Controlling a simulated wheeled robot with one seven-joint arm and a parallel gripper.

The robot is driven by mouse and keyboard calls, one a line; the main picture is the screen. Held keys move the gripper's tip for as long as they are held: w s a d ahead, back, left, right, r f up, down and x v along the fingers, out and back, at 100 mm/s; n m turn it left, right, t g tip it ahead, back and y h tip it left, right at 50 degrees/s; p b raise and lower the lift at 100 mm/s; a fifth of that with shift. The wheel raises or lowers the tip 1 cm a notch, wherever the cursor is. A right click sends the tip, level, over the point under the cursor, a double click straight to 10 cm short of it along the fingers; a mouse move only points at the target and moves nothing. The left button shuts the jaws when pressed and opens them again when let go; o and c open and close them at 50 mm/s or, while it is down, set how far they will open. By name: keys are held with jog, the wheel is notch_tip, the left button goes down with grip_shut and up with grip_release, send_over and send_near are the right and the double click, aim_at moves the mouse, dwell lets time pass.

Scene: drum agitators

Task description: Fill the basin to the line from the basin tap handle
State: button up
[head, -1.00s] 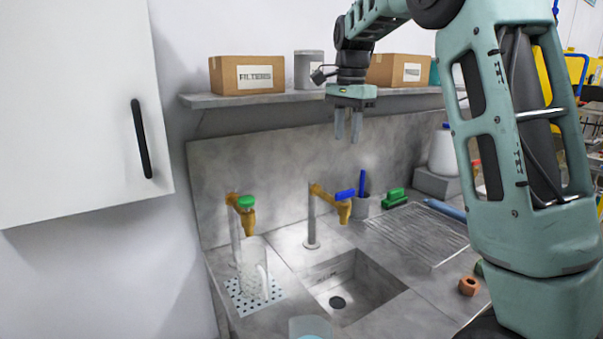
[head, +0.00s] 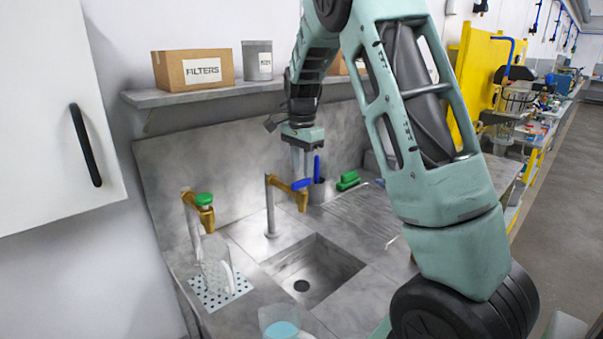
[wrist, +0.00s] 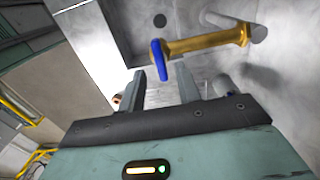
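The basin (head: 335,268) is a square sink sunk in the grey counter, with a dark drain (head: 301,286) showing and no water visible; I cannot make out the line. A brass basin tap (head: 279,185) stands behind it with a blue lever handle (head: 302,184). My gripper (head: 302,172) points down just above that handle. In the wrist view my gripper (wrist: 161,73) is open, its fingers apart, with the blue handle (wrist: 158,57) showing in the gap between the fingertips. I cannot tell whether a finger touches it. The basin (wrist: 135,22) shows partly at the top.
A second brass tap with a green handle (head: 204,199) stands left, over a clear jug (head: 214,262) on a perforated plate. A beaker of blue liquid (head: 281,325) is at the front. A dark holder with a blue stick (head: 317,166) and a green brush (head: 348,180) stand behind. A shelf (head: 205,98) hangs above.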

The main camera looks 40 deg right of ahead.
aim_at(302, 180)
jog(key=shift+f, duration=1.65)
grip_shut()
jog(key=shift+n, duration=0.3)
jog(key=n, duration=0.9)
jog(key=shift+n, duration=2.4)
